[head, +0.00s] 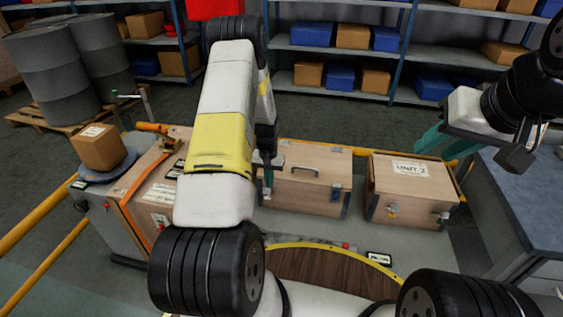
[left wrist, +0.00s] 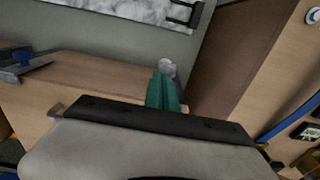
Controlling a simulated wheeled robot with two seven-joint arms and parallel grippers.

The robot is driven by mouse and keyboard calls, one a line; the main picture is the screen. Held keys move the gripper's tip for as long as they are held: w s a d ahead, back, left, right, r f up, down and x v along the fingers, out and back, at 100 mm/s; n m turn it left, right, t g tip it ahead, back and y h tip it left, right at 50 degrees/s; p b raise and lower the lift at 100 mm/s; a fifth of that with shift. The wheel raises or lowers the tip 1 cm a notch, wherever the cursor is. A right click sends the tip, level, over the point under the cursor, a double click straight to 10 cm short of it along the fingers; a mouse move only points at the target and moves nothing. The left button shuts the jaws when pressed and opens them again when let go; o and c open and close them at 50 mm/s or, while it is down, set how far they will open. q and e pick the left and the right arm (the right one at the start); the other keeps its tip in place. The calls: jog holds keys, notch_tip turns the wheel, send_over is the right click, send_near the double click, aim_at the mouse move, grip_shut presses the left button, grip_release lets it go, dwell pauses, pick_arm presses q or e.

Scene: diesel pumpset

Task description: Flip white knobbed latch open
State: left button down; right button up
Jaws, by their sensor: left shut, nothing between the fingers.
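My left gripper (head: 267,183) reaches down at the left front of the middle wooden case (head: 307,178). Its teal fingers are shut and empty. In the left wrist view the closed fingers (left wrist: 164,88) point at a small whitish knob (left wrist: 167,66), which shows just beyond their tips; I cannot tell whether they touch. The knob's latch body is hidden behind the fingers. A metal latch (head: 336,191) shows at the case's right front.
The UNIT 2 case (head: 412,188) has front latches, one with a pale knob (head: 393,208). Another wooden case (head: 152,197) with an orange strap stands left. A carton (head: 98,147) sits on a round plate. A round brown wooden top (head: 325,272) lies in front. A grey-topped bench is at right.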

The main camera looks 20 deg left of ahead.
pick_arm(q)
jog(key=shift+s+f, duration=0.35)
jog(key=shift+s, duration=0.35)
notch_tip(320, 180, up, 11)
jog(key=s, duration=0.3)
jog(key=shift+d+r, duration=0.15)
dwell(0.4)
